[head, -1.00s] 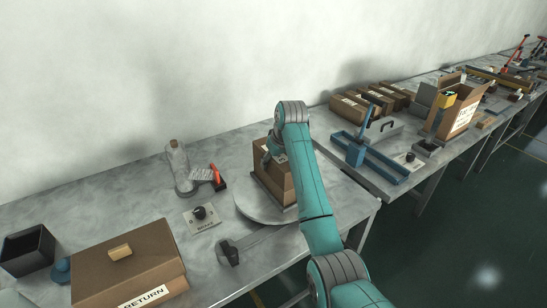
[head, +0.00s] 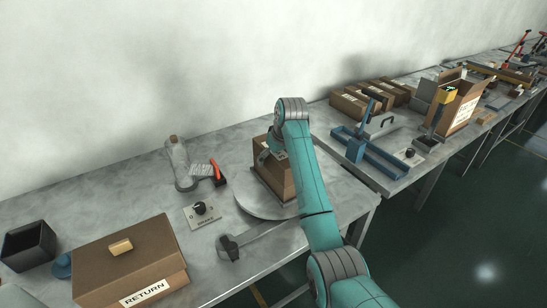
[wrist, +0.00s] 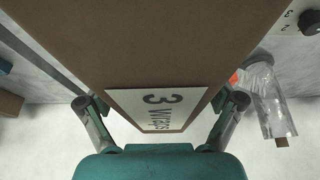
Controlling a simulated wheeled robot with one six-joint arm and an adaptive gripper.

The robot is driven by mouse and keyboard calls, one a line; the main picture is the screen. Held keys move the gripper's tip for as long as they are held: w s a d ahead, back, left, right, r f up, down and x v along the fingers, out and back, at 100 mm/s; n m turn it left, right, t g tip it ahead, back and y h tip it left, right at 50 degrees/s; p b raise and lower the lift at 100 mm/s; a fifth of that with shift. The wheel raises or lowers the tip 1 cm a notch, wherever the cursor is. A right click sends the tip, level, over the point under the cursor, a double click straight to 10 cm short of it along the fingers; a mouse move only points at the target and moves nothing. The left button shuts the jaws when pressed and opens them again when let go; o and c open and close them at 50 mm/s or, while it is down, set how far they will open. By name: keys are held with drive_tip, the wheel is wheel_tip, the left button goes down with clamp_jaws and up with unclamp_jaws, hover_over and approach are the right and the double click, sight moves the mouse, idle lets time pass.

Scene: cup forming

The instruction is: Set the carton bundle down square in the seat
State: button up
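The carton bundle (head: 277,180) is a brown box standing upright on the round grey turntable (head: 247,205). A dark edge shows along its base, probably the seat; whether the box sits square in it cannot be made out. My gripper (head: 268,152) is at the top of the box, on its left side in the head view. In the wrist view my gripper (wrist: 160,104) has one finger at each side of the carton (wrist: 150,45), closed against it. A white label (wrist: 158,108) reading "3 wraps" faces the wrist camera between the fingers.
A brake knob plate (head: 203,212) and a dark-ended lever (head: 230,245) lie near the turntable. A RETURN box (head: 125,255) is front left; a blue fixture (head: 370,155) stands right.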

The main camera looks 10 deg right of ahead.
drive_tip(key=shift+f, duration=0.1)
drive_tip(key=v, duration=1.2)
drive_tip(key=shift+w, duration=0.1)
